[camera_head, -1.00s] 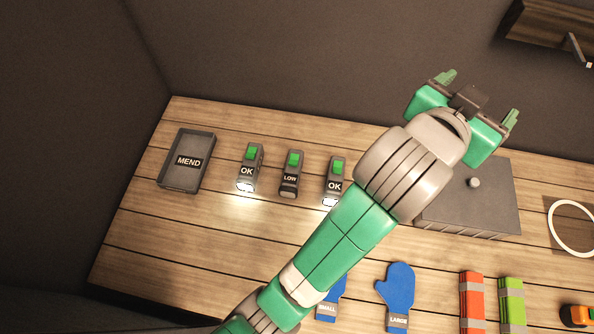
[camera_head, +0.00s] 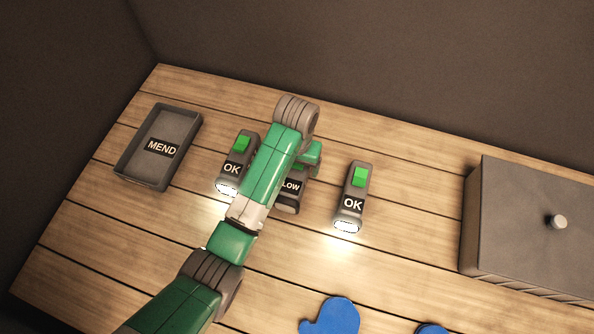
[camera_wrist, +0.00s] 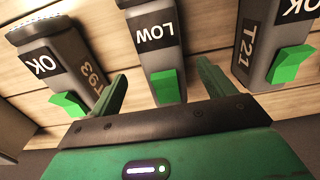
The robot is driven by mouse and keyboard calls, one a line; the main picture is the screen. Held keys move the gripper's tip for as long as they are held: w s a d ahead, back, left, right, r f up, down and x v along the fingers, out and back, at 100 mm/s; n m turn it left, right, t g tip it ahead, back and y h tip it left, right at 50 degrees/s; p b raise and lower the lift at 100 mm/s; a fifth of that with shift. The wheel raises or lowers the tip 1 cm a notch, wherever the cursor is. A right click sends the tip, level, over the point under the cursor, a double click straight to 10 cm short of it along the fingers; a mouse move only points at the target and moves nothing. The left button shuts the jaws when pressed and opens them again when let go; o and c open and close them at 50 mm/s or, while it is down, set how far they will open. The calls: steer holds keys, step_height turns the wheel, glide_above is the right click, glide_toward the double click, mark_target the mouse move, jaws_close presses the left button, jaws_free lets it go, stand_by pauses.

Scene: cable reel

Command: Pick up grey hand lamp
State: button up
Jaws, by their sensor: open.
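Three grey hand lamps with green switches lie in a row on the wooden bench. Contact cannot be told.
A grey tray labelled MEND (camera_head: 127,167) lies left of the lamps. A grey box with a knob (camera_head: 520,225) stands to the right. Blue gloves (camera_head: 335,316) lie at the front. Bare bench lies between the right lamp and the box.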

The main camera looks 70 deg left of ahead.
mark_target(295, 172)
steer(key=f+b, duration=0.2)
steer(key=f, duration=0.1)
steer(key=f+b, duration=0.2)
steer(key=f, duration=0.2)
steer(key=shift+s+a, duration=0.1)
steer(key=shift+s, duration=0.1)
steer(key=shift+w+r, duration=0.1)
steer(key=shift+r, duration=0.05)
steer(key=c, duration=1.4)
